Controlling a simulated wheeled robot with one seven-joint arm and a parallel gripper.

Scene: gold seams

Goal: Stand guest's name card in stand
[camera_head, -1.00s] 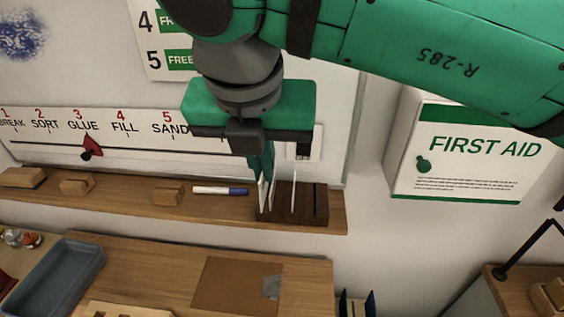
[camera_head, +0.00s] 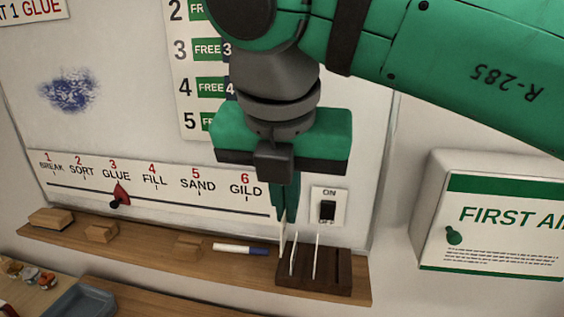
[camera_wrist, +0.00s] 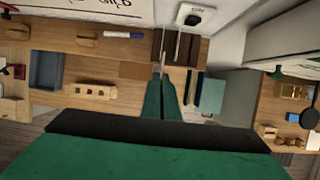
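The dark wooden stand (camera_head: 340,273) sits at the right end of the wall ledge; its slots also show in the wrist view (camera_wrist: 201,50). My gripper (camera_head: 284,215) points down over the stand's left end. Its fingers (camera_wrist: 161,76) are close together on a thin white card (camera_head: 282,238), seen nearly edge-on. The card's lower edge is at the stand's left end; I cannot tell whether it is seated in a slot. Two more white cards (camera_head: 293,255) (camera_head: 317,257) stand upright in the stand to the right. Names on the cards cannot be read.
A marker (camera_head: 240,249) and wooden blocks (camera_head: 187,242) lie on the ledge (camera_head: 150,248) to the left. A switch (camera_head: 328,210) is on the wall behind the stand. A first aid box (camera_head: 490,220) hangs at the right.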

